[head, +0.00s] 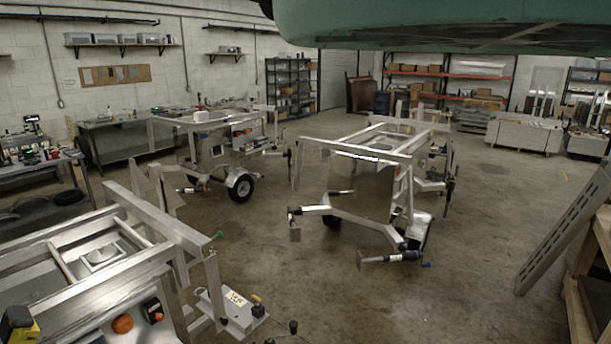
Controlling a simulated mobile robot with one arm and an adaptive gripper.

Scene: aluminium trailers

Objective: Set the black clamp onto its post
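My gripper is not in view. An aluminium trailer frame (165,228) fills the lower left. A small black part with yellow (18,322) sits at its near left corner, and a black part (153,309) sits beside an orange round lamp (122,324). Black knobs (292,327) show at the bottom edge. A second trailer (355,150) stands in the middle, with dark upright parts (450,187) on its right side. I cannot tell which black part is the clamp, nor which upright is its post.
A third trailer (218,120) with black wheels stands farther back left. Workbenches (125,141) line the left wall. Shelving (440,72) with boxes stands at the back. A slotted metal beam (562,232) leans at the right. The concrete floor (470,250) between is clear.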

